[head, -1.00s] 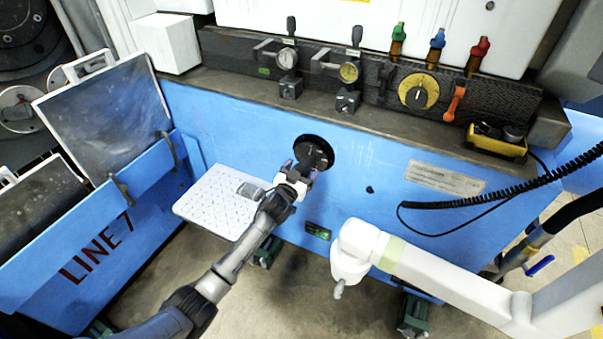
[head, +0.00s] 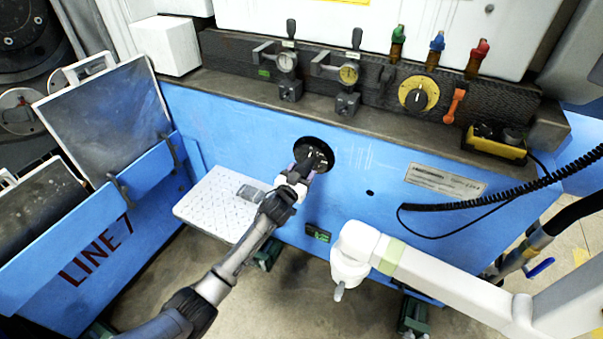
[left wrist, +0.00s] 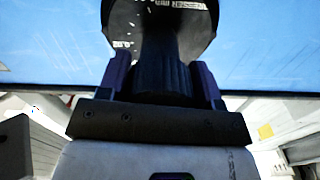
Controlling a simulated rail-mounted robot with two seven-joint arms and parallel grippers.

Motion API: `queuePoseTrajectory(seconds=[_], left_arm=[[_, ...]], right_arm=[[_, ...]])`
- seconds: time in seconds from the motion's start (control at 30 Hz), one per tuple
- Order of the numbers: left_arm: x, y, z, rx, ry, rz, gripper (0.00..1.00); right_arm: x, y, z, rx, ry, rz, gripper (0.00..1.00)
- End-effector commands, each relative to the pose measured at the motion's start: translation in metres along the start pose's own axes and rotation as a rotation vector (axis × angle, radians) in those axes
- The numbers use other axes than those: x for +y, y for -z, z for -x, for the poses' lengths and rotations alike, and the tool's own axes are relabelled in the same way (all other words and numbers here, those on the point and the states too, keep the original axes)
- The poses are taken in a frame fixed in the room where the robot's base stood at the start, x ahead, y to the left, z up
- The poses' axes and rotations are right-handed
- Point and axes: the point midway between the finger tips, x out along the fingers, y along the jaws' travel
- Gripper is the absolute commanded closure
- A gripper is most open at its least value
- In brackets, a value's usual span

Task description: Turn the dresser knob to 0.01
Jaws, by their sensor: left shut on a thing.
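In the left wrist view the black grip (left wrist: 165,65) sits between my two purple-edged fingers (left wrist: 164,85). White scale marks show on the dial plate (left wrist: 200,25), with a number like 0.02 at its left. The gripper hides part of the dial, and I cannot read the setting. My right gripper does not show.
A white jointed arm (head: 440,275) stands at the lower right. A white perforated plate (head: 215,205) lies left of my arm. The ledge above carries gauges and a yellow dial (head: 418,93).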

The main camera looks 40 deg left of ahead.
Motion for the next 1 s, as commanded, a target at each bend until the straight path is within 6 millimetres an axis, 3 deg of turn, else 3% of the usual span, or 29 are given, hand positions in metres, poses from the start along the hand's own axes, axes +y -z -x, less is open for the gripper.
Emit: queuePoseTrajectory(seconds=[1.0], left_arm=[[-0.001, 0.0, 0.0, -0.001, 0.0, -0.622, 0.65]], right_arm=[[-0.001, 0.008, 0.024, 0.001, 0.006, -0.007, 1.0]])
